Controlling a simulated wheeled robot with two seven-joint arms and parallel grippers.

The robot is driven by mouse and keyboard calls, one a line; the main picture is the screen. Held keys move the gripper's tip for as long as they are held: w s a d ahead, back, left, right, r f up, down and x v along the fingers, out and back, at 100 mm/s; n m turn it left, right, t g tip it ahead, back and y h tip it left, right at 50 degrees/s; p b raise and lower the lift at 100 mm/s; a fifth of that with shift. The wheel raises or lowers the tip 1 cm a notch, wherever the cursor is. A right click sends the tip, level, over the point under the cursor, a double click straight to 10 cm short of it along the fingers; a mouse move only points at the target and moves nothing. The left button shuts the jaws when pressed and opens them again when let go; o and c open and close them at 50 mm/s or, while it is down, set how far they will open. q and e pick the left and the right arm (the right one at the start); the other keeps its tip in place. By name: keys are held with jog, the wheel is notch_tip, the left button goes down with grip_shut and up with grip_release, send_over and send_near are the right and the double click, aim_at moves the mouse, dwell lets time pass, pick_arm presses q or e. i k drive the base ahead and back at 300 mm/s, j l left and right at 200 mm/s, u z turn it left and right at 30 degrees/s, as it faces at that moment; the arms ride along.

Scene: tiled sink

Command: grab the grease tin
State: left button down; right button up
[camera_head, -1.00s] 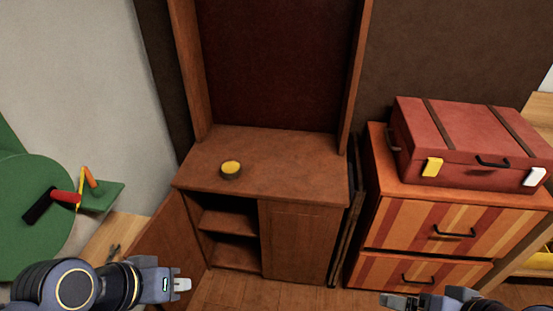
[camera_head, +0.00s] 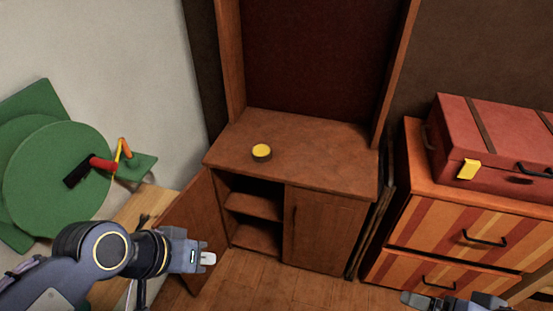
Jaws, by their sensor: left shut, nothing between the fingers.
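The grease tin (camera_head: 262,152) is a small round dark tin with a yellow top. It sits upright on the wooden cabinet top (camera_head: 320,150), left of the middle. My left gripper (camera_head: 209,258) is shut and empty, in front of the cabinet's open left door and well short of the tin. My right gripper (camera_head: 408,298) shows only in part at the bottom edge, far to the right of the tin, and its fingers are too small to judge.
The cabinet's left door (camera_head: 187,222) stands open. A red suitcase (camera_head: 490,150) lies on a striped drawer unit (camera_head: 450,235) at the right. Green round pieces (camera_head: 58,185) and a red-handled tool (camera_head: 102,163) are at the left. The cabinet top around the tin is clear.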

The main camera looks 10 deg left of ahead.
aim_at(260, 153)
jog(key=i+j+u, duration=0.2)
jog(key=i, duration=0.35)
jog(key=i+u, duration=0.2)
jog(key=i, duration=0.3)
jog(key=i+j+u, duration=0.15)
jog(key=i+j, duration=0.05)
jog(key=i, duration=0.1)
